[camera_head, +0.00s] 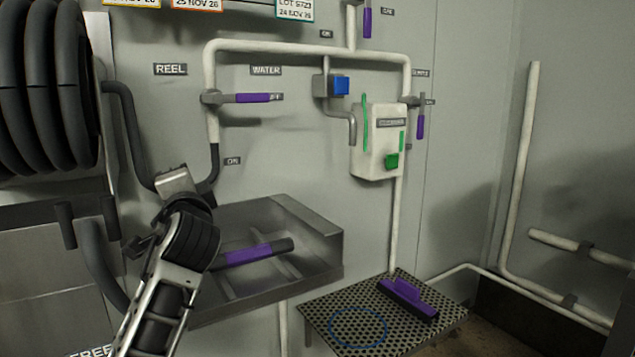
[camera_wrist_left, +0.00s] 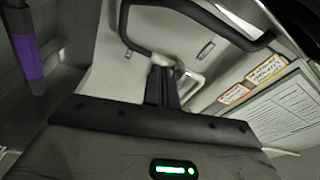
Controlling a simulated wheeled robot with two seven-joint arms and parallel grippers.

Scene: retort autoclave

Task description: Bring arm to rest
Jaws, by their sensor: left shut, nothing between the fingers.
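My left arm (camera_head: 165,290) comes in from the bottom left of the head view and reaches up in front of the metal trough's left end. My left gripper (camera_head: 178,180) is at its top, near the black hose and below the REEL label. Its exact fingertips are hard to make out there. In the left wrist view the two dark fingers of the left gripper (camera_wrist_left: 162,86) are together, with nothing between them. My right gripper is in neither view.
A metal trough (camera_head: 325,262) holds a dark tool with a purple grip (camera_head: 250,252). A perforated table (camera_head: 385,335) bears a purple brush (camera_head: 405,297). A hose reel (camera_head: 45,90) is at the left. Pipes, purple-handled valves and a white box (camera_head: 375,145) line the wall.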

